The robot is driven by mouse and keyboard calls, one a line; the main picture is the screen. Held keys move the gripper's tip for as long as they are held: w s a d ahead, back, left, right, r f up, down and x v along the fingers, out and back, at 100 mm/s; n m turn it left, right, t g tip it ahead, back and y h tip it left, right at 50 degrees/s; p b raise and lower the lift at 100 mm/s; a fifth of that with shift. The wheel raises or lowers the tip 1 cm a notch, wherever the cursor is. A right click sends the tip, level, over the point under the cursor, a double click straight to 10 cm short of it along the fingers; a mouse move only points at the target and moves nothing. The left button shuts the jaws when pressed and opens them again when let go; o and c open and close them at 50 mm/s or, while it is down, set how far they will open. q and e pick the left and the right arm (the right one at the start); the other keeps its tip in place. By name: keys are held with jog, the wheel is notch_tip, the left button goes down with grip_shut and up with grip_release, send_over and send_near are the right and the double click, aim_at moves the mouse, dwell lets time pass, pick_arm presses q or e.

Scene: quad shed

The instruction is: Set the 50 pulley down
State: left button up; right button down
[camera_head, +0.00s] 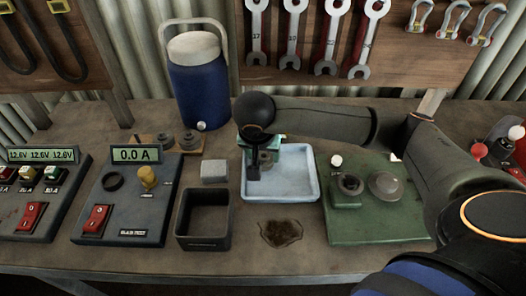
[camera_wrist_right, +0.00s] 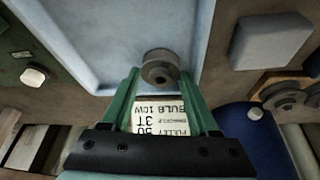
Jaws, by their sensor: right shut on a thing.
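My right gripper (camera_head: 262,160) is over the left back part of the pale blue tray (camera_head: 306,198). In the right wrist view its green fingers (camera_wrist_right: 160,72) are shut on a small grey round pulley (camera_wrist_right: 160,68) with a hole in its middle. The tray (camera_wrist_right: 90,45) lies below and beyond it. I cannot tell whether the pulley touches the tray. A white label card (camera_wrist_right: 160,119) shows between the fingers, with upside-down text that includes "PULLEY", "50" and "BULB 10W". My left gripper is not in view.
A black open box (camera_head: 203,238) and a grey block (camera_head: 214,171) stand left of the tray. A green device (camera_head: 375,225) stands to its right. A blue cooler (camera_head: 199,92) and a wooden rack with grey round parts (camera_head: 189,139) are behind. A dark stain (camera_head: 281,233) lies in front.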

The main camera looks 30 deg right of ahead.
jog(key=shift+f, duration=0.2)
jog(key=shift+c, duration=2.2)
grip_release()
jog(key=shift+r, duration=0.1)
jog(key=shift+r, duration=0.2)
jog(key=p+v, duration=0.1)
jog(key=v, duration=1.1)
jog(key=shift+f, duration=0.1)
